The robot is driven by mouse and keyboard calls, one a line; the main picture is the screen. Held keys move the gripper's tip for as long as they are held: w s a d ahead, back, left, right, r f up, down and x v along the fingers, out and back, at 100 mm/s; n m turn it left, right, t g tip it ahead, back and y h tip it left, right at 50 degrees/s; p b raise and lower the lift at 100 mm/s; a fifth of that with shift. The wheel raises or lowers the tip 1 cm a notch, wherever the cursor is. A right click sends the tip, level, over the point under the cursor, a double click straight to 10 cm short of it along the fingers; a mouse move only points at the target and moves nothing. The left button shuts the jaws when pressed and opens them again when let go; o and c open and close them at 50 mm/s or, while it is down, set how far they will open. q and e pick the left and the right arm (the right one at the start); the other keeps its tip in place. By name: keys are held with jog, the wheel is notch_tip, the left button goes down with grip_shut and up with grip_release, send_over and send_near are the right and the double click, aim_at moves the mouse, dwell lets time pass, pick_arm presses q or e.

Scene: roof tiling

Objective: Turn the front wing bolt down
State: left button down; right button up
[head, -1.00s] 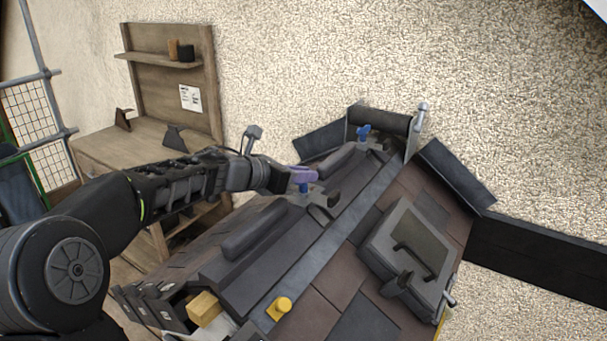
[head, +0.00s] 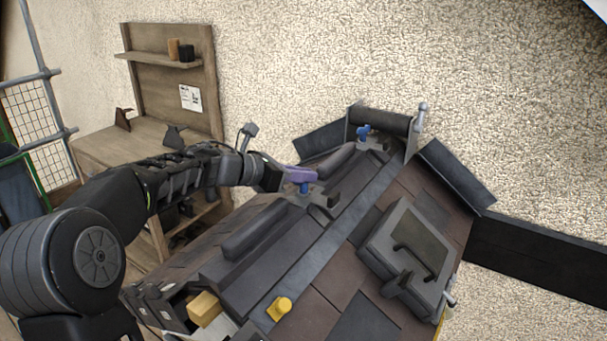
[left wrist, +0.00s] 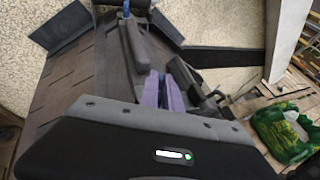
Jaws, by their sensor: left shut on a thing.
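The nearer blue wing bolt (head: 304,188) stands upright on a dark clamp (head: 325,203) on the roof ridge. My left gripper (head: 302,174), with purple fingers, is shut on the top of this bolt, and the fingers hide part of it. A second blue wing bolt (head: 363,131) stands at the far end of the ridge, apart from the gripper. My right gripper is not in view.
A dark hatch with a handle (head: 408,245) lies on the right roof slope. A yellow knob (head: 279,308) and a wooden block (head: 204,309) are at the near end. A wooden bench (head: 95,150) stands at the left. A green bag (left wrist: 284,130) lies below in the wrist view.

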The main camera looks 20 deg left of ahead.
pick_arm(q)
jog(key=c, duration=1.5)
grip_release()
jog(key=shift+c, duration=0.2)
jog(key=b+v, duration=0.1)
jog(key=v, duration=0.7)
